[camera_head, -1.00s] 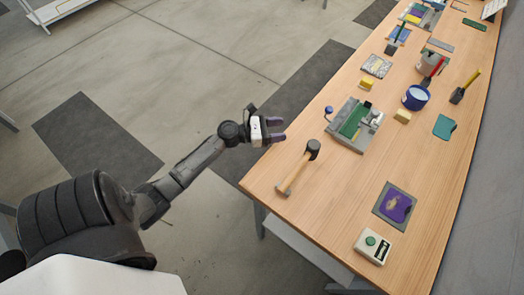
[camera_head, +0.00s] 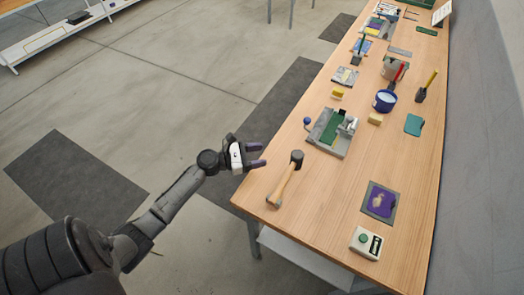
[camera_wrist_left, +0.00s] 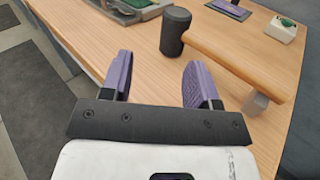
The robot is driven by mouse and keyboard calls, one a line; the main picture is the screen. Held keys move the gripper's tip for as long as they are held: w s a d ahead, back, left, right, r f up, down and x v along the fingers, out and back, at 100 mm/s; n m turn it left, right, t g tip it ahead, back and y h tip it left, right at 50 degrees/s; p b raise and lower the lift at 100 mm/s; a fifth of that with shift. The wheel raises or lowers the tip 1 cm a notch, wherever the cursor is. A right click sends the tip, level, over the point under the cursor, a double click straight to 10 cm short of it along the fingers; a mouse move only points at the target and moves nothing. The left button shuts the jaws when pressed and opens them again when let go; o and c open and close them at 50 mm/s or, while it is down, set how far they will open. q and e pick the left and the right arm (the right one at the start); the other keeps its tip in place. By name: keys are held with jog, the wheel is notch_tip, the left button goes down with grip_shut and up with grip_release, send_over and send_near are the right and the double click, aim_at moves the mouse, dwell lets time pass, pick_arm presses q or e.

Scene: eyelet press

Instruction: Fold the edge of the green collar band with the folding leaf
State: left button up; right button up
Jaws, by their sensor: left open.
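The folding fixture (camera_head: 342,144), a grey plate with metal parts and a blue-knobbed lever (camera_head: 307,121), sits on the wooden bench. The green collar band (camera_head: 331,128) lies in it. I cannot tell the folding leaf apart from the other metal parts at this size. My left gripper (camera_head: 258,155) has purple fingers and is open and empty at the bench's left edge, left of the fixture and apart from it. In the left wrist view its fingers (camera_wrist_left: 158,80) are spread, with the fixture's edge (camera_wrist_left: 135,12) at the top. My right gripper is not in view.
A mallet (camera_head: 286,179) lies between my left gripper and the bench's front part. A purple piece on a grey mat (camera_head: 368,205) and a white box with a green button (camera_head: 366,243) are nearer. A blue tub (camera_head: 385,101) and yellow blocks (camera_head: 375,119) stand beyond the fixture.

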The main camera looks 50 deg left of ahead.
pick_arm(q)
jog(key=w+r+m+h, duration=0.1)
jog(key=w+r+m, duration=0.1)
jog(key=w+r, duration=0.4)
jog(key=m+g+y, duration=0.2)
jog(key=m+y, duration=0.6)
jog(key=m, duration=2.2)
send_near(305, 120)
jog(key=b+x, duration=0.3)
jog(key=x, duration=0.6)
jog(key=shift+w+d+f, duration=0.15)
jog(key=shift+w+f, duration=0.05)
jog(key=shift+w, duration=0.15)
jog(key=shift+x, duration=0.8)
